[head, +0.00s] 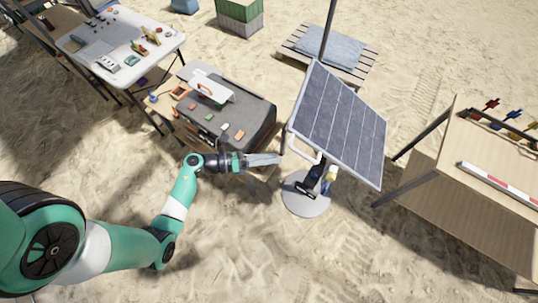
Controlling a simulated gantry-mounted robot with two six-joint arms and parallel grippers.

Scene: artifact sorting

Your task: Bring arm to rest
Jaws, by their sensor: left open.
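My left arm reaches in from the lower left over the sand, its green and white links bent upward at the elbow. Its gripper (265,160) points right and is open. I see nothing held in it. It is near the front edge of the dark case (258,121) and left of the solar panel's white stand. The tilted solar panel (338,122) stands on a round grey base (306,194). My right gripper is not in the view.
A white folding table (85,57) with small items is at the upper left. A wooden table (480,160) with a red-and-white bar (500,182) is at the right. A pallet (300,45) and a green-topped crate (240,17) are at the back. Open sand lies in front.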

